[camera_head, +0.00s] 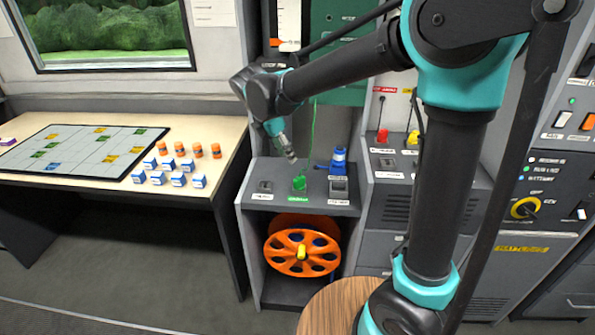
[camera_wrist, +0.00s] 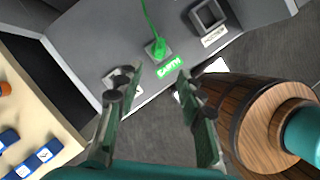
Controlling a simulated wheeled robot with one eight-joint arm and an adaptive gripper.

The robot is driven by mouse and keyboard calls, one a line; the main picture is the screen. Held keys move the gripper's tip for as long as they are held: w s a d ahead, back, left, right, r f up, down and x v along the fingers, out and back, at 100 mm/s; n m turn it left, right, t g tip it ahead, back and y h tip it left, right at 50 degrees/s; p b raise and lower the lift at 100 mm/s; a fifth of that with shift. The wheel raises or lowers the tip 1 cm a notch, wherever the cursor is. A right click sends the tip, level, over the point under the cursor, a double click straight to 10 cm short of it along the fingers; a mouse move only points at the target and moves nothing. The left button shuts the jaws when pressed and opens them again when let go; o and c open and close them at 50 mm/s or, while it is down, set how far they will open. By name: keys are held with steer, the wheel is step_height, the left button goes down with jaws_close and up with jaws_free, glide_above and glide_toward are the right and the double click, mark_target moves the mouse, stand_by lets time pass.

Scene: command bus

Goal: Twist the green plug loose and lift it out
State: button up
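The green plug (camera_head: 299,183) sits in the middle socket of a grey sloped panel, with a green cable running up from it. In the wrist view the green plug (camera_wrist: 157,48) shows above a green EARTH label (camera_wrist: 170,67). My gripper (camera_head: 291,157) is just above and slightly left of the plug in the head view. In the wrist view my gripper (camera_wrist: 160,76) has its two fingers spread, with nothing between them. The plug lies beyond the fingertips, roughly in line with the gap. Neither finger appears to touch it.
Empty-looking sockets flank the plug, left (camera_head: 265,187) and right (camera_head: 338,186). A blue plug or connector (camera_head: 339,160) stands behind the right one. An orange reel (camera_head: 300,252) sits below. A table (camera_head: 222,141) with small orange and blue-white pieces stands left.

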mark_target(298, 177)
steer(key=x, duration=1.4)
steer(key=shift+f, duration=0.25)
jaws_close()
